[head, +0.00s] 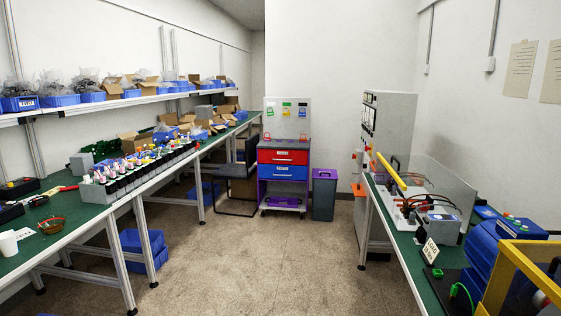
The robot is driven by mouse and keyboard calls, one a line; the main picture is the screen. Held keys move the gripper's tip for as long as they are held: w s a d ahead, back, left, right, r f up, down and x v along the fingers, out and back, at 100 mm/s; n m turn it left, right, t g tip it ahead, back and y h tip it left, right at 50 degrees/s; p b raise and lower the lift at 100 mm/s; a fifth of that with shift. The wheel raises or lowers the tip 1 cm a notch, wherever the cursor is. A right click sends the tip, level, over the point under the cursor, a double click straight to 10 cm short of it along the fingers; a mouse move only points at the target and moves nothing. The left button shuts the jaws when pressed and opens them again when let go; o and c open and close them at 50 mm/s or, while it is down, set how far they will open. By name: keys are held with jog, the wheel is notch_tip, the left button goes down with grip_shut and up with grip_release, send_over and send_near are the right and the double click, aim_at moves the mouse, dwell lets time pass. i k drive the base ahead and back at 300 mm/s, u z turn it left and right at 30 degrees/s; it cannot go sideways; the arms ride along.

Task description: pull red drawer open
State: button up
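The red drawer (283,157) is the upper drawer of a wheeled tool cart (262,190) at the far end of the room, near the middle of the head view. It has a white label on its front and looks closed. A blue drawer (283,173) sits directly below it and also looks closed. My gripper cannot be made out in this view. The cart is well ahead, across the open floor.
Clear floor (265,260) runs between a long green-topped workbench (75,215) on the left and another bench (398,232) on the right. A chair (236,183) stands left of the cart, a grey bin with a purple lid (324,196) right of it.

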aim_at(265, 155)
jog(key=z, duration=0.1)
jog(key=i, duration=3.15)
jog(key=z, duration=0.15)
jog(key=i, duration=4.45)
